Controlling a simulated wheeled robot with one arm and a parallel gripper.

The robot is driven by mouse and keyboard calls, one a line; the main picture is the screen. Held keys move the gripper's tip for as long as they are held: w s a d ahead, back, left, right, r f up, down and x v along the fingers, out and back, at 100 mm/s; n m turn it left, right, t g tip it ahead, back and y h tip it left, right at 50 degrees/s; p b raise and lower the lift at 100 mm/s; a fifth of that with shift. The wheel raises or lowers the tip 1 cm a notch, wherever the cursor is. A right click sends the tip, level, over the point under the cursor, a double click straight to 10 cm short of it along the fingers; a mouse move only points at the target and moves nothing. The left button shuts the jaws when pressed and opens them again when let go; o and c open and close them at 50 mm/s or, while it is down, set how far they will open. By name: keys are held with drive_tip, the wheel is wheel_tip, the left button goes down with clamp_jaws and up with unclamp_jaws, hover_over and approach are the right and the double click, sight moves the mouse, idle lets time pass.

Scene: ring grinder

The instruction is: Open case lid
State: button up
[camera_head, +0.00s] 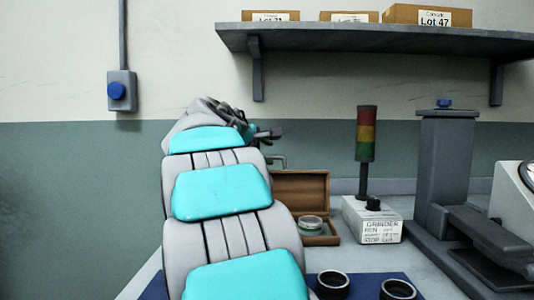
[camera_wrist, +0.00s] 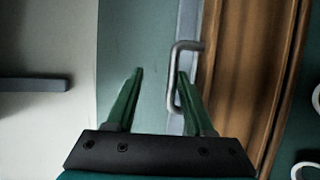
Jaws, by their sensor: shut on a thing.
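The wooden case (camera_head: 322,240) sits on the bench at the middle, with its lid (camera_head: 302,188) standing raised at the back. A round, pale green and grey piece (camera_head: 311,224) sits inside it. A bent metal handle (camera_head: 277,161) sticks out at the lid's upper left; it also shows in the wrist view (camera_wrist: 174,97). My gripper (camera_wrist: 160,73) is at this handle, with the bar between its green fingers, close by the right finger. A gap to the left finger shows in this view. In the head view my arm partly hides my gripper (camera_head: 272,133).
Two dark rings (camera_head: 332,285) (camera_head: 398,290) lie on a blue mat at the front. A grinder control box (camera_head: 372,219) and a signal tower (camera_head: 366,135) stand right of the case. A grey press-like machine (camera_head: 445,170) is farther right. A shelf (camera_head: 385,40) with boxes hangs above.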

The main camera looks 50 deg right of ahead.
drive_tip(key=v, duration=0.7)
drive_tip(key=shift+a+r+b, duration=0.2)
drive_tip(key=shift+a+b, duration=0.1)
drive_tip(key=shift+f, duration=0.1)
